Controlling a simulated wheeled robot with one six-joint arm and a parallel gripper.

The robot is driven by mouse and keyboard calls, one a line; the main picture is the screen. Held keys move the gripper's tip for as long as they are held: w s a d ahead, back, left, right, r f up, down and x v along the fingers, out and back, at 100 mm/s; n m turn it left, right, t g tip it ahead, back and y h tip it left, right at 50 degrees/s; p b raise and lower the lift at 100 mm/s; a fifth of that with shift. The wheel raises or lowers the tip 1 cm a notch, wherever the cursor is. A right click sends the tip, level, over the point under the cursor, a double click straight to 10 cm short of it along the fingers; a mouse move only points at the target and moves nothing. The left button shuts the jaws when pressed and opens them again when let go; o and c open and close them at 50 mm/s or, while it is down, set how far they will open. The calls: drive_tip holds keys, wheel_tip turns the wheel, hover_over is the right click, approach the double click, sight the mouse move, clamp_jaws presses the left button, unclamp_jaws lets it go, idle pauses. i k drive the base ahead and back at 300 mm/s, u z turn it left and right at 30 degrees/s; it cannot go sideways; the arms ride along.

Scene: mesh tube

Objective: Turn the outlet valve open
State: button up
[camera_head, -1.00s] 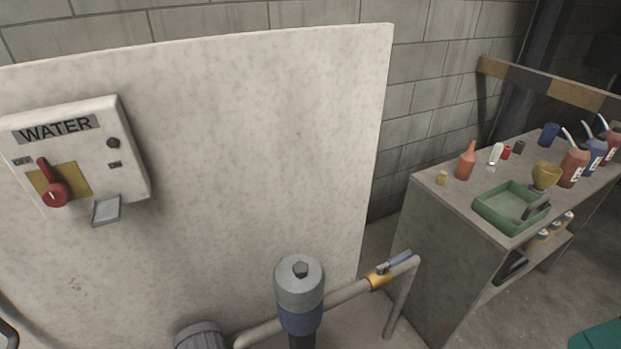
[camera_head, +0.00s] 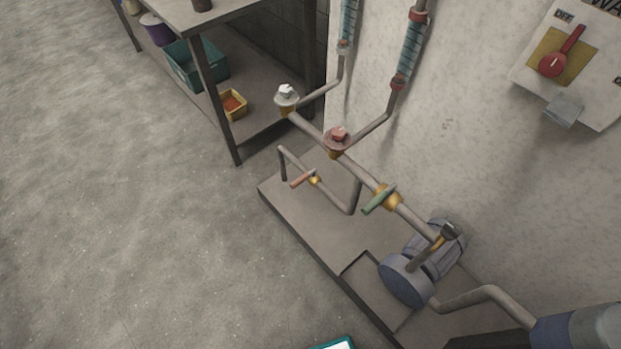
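No label in view tells which valve is the outlet. A valve with a green lever handle (camera_head: 380,200) sits on the main pipe left of the pump (camera_head: 408,278), its handle lying across the pipe. A valve with an orange lever handle (camera_head: 303,178) sits on a lower side pipe, its handle also across the pipe. A pink-red knob (camera_head: 338,136) and a white knob (camera_head: 287,92) sit farther up the pipe, below two clear blue tubes. The blue-handled valve seen earlier is out of frame. My gripper is not in view.
A wall panel (camera_head: 465,165) stands behind the pipes, with a red-levered water box (camera_head: 590,75) at right. A grey base plate (camera_head: 290,215) carries the pump. A shelf table (camera_head: 215,15) with bins stands upper left. Open floor (camera_head: 120,200) fills the left.

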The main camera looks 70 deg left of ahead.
sight(378, 199)
drive_tip(key=u, duration=1.7)
drive_tip(key=k, duration=0.5)
drive_tip(key=z, duration=0.45)
drive_tip(key=i, duration=0.75)
drive_tip(key=u, duration=0.65)
